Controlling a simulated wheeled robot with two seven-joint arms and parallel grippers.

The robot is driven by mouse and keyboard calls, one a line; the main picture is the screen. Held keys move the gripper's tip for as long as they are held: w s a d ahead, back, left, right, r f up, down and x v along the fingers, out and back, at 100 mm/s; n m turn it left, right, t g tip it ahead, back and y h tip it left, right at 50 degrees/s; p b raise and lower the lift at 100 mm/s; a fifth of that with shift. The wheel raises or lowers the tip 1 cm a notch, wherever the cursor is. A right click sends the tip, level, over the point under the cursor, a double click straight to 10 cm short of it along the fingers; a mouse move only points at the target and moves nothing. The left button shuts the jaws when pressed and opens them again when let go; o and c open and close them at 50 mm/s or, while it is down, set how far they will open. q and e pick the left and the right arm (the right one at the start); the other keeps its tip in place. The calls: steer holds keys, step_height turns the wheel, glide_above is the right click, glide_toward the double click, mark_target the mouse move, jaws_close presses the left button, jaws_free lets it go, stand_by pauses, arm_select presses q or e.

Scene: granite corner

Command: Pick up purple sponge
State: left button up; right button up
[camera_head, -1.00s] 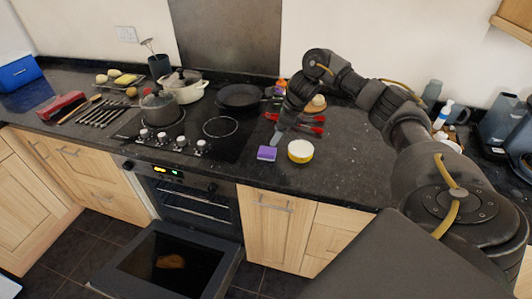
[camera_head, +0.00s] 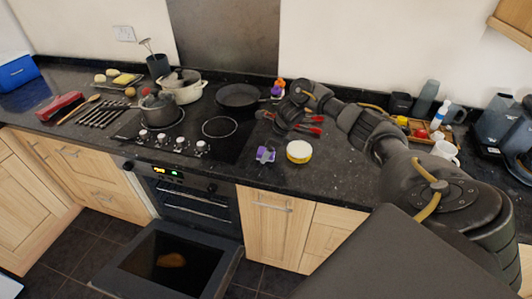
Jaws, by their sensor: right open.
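The purple sponge (camera_head: 262,157) lies on the dark granite worktop, just right of the hob and left of a yellow-and-white round tub (camera_head: 299,151). My right gripper (camera_head: 266,150) is open and right over the sponge, its dark fingers covering part of it. Whether the fingers touch the sponge cannot be told. My right arm reaches in from the right, over the worktop. My left gripper does not show.
The hob (camera_head: 190,131) holds a grey pot (camera_head: 160,107), a cream pot (camera_head: 184,88) and a black pan (camera_head: 238,97). Red-handled utensils (camera_head: 314,125) lie behind the tub. The oven door (camera_head: 165,262) hangs open below.

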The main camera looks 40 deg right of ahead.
steer(key=c, duration=1.1)
steer(key=shift+o, duration=0.2)
steer(key=shift+r+b, duration=0.55)
steer(key=shift+b, duration=0.1)
steer(key=shift+w+r+b, duration=0.1)
steer(key=shift+r+b, duration=0.6)
steer(key=shift+r, duration=0.05)
steer(key=s+a+r, duration=0.4)
steer(key=a+r, duration=0.6)
steer(key=a, duration=0.3)
steer(key=shift+a+r, duration=0.2)
steer(key=shift+a, duration=0.1)
